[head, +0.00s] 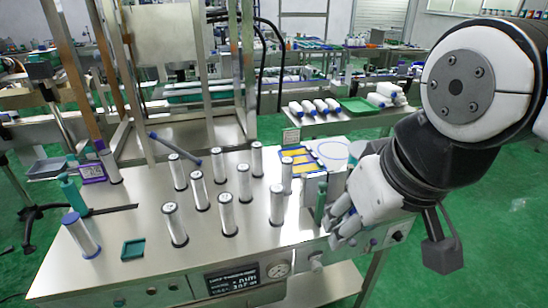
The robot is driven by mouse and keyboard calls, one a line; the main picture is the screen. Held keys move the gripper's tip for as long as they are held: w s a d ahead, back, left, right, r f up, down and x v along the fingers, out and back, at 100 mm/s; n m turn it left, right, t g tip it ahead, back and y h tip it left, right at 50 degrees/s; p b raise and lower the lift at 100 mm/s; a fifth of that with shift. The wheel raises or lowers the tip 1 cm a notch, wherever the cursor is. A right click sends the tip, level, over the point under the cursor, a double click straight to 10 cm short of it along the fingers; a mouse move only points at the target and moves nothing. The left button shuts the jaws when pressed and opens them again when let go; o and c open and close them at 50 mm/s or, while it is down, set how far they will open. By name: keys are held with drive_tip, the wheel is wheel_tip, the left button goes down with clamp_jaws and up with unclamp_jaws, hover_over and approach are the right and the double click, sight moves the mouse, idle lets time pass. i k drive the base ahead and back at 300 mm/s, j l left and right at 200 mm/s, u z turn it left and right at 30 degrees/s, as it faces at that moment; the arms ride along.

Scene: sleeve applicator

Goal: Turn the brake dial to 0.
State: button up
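The front panel (180,290) of the steel machine table carries a round, light-faced dial (278,269) right of a dark display. A grey knob (316,263) sticks out further right, and a small dark knob (397,236) sits near the right corner. I cannot tell which one is the brake dial, and no scale numbers are readable. My gripper (336,226) hangs at the table's front right edge, above and right of the grey knob and apart from it. Its fingers point down and left, and their gap is not clear. My forearm and wrist hide part of the right corner.
Several upright silver rollers (228,213) stand on the table. A dark green upright piece (321,200) is close beside my fingers. The display (232,280) shows small text. A blue-edged tray with yellow items (302,163) lies behind. Green floor is free at right.

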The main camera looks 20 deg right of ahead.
sight(397, 235)
drive_tip(key=l+z, duration=0.1)
drive_tip(key=z, duration=0.9)
